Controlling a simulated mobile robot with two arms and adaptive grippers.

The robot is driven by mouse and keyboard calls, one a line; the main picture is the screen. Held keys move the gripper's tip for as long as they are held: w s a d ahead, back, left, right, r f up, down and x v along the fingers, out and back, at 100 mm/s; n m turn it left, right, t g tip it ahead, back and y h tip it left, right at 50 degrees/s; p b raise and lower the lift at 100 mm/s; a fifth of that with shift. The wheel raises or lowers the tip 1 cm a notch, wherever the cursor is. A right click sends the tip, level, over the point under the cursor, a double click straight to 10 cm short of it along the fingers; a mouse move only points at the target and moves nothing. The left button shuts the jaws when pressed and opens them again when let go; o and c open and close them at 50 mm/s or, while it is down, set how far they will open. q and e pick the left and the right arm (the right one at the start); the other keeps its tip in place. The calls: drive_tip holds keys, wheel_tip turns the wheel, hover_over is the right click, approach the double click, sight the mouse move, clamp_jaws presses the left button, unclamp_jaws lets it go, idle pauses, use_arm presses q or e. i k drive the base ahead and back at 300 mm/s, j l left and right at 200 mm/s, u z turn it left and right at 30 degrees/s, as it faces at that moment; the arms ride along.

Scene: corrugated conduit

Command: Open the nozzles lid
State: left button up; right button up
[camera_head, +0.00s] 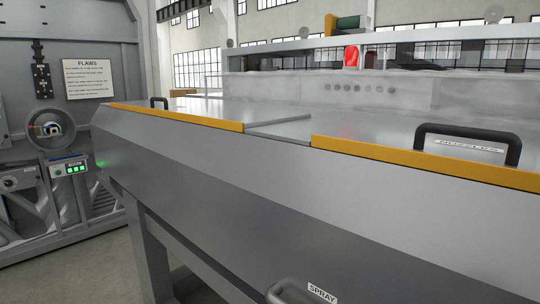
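A flat grey lid (385,132) lies on top of the long grey machine at the right, with a yellow strip (430,163) along its front edge. A black arched handle (467,129) stands on it at the right. A white label (468,146) shows by the handle; its text is too small to read surely. A second flat lid (205,110) lies farther left, with its own yellow strip and a small black handle (158,101). Both lids look shut. Neither of my grippers is in view.
The machine's sloping grey front (300,195) fills the foreground. A grey rounded part (290,292) and a SPRAY label (322,293) are low at the bottom edge. A panel with a FLAWS sign (89,79) stands left. Floor is open at lower left.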

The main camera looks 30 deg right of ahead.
sight(498, 158)
drive_tip(key=z, duration=2)
